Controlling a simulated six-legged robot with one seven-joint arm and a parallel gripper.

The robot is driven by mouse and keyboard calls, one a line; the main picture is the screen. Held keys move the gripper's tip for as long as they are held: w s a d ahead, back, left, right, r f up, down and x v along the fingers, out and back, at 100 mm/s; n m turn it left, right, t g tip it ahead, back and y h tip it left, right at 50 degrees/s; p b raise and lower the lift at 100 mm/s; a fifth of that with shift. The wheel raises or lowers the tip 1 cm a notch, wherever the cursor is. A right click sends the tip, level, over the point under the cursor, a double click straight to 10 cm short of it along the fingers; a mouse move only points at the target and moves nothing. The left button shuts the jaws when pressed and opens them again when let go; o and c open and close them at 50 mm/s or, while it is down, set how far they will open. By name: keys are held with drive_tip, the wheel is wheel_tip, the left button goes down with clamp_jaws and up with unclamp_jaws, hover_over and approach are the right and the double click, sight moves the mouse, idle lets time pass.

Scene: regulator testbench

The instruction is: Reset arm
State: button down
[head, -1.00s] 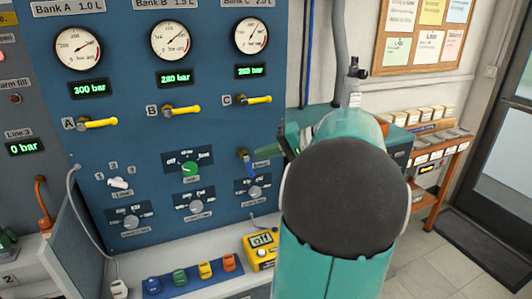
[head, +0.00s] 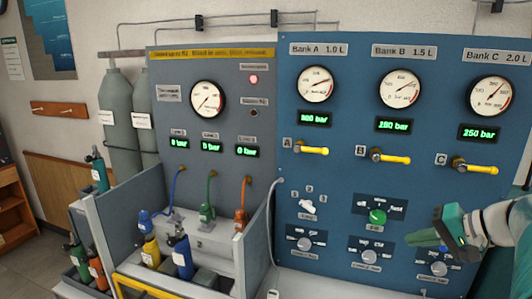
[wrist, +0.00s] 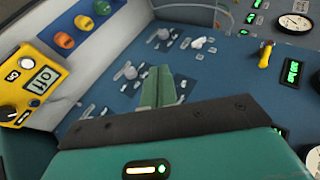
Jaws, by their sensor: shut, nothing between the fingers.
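My gripper (head: 418,239) is at the right of the head view, with its green fingers pointing left across the lower right of the blue panel (head: 340,215). It is empty, and its fingers lie together in the wrist view (wrist: 158,85). It is in front of the panel's lower knobs, near the green knob (head: 377,217). I cannot tell whether it touches the panel. Part of the lower right panel is hidden behind it.
Yellow valve levers for Bank A (head: 312,150), Bank B (head: 393,158) and Bank C (head: 478,168) stick out above. A walled bench bay (head: 120,228) with small cylinders is at left. A yellow device (wrist: 35,85) reading "Off" is left in the wrist view.

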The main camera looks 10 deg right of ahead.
drive_tip(key=s+a+f+n+g+h, duration=0.1)
drive_tip(key=s+a+f+n+h, duration=0.1)
drive_tip(key=a, duration=0.7)
drive_tip(key=s+a+f+n+g+h, duration=0.1)
drive_tip(key=s+a+f+n, duration=0.1)
drive_tip(key=a, duration=0.7)
drive_tip(key=s+a+f+n+g+h, duration=0.1)
drive_tip(key=s+a+f+n+h, duration=0.1)
drive_tip(key=a, duration=0.7)
drive_tip(key=s+f+n, duration=0.1)
drive_tip(key=s+n, duration=0.1)
drive_tip(key=s, duration=0.1)
drive_tip(key=shift+s+a+n+h, duration=0.25)
drive_tip(key=shift+s+n+h, duration=0.05)
